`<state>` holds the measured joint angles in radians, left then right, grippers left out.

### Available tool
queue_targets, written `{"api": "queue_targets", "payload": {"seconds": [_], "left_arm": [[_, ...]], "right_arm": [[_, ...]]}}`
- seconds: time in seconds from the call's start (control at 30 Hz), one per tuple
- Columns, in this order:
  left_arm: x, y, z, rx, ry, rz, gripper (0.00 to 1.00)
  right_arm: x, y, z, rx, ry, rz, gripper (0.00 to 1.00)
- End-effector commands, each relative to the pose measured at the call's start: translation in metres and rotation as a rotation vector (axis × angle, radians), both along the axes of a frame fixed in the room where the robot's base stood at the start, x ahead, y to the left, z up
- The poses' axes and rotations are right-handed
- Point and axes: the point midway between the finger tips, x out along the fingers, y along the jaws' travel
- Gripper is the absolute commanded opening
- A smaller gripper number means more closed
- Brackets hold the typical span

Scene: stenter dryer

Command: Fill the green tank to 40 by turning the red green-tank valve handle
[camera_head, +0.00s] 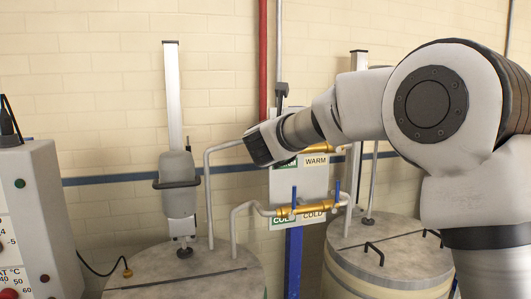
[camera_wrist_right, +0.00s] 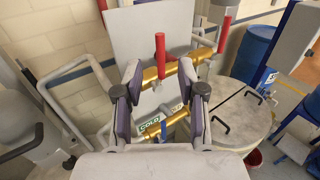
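My right gripper (camera_head: 262,146) is in front of the valve panel and hides the upper valves in the head view. In the right wrist view my right gripper (camera_wrist_right: 160,76) is open, with its two fingers apart. A red valve handle (camera_wrist_right: 160,48) stands upright on a brass valve and appears between and beyond the fingertips; contact cannot be told. A second red handle (camera_wrist_right: 224,34) is to its right. The left tank (camera_head: 225,270) has a grey lid; its side is mostly out of view. No level reading is legible. My left gripper is not in view.
Blue valve handles (camera_head: 294,198) stand on the lower brass pipe, by the COLD labels. Grey pipes (camera_head: 208,190) bend down to the left tank. The right tank (camera_head: 400,250) has black lid handles. A control cabinet (camera_head: 40,220) is at the left. A blue barrel (camera_wrist_right: 252,52) stands behind.

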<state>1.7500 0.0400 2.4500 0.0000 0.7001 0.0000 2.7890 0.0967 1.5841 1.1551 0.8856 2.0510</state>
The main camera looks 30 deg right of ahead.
Motion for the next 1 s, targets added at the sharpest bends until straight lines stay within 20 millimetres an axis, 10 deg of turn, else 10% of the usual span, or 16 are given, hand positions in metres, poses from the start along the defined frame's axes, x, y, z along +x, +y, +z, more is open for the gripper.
{"api": "queue_targets", "payload": {"seconds": [1.0], "left_arm": [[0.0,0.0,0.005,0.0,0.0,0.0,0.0]], "right_arm": [[0.039,-0.042,0.001,0.001,0.0,0.0,0.4]]}}
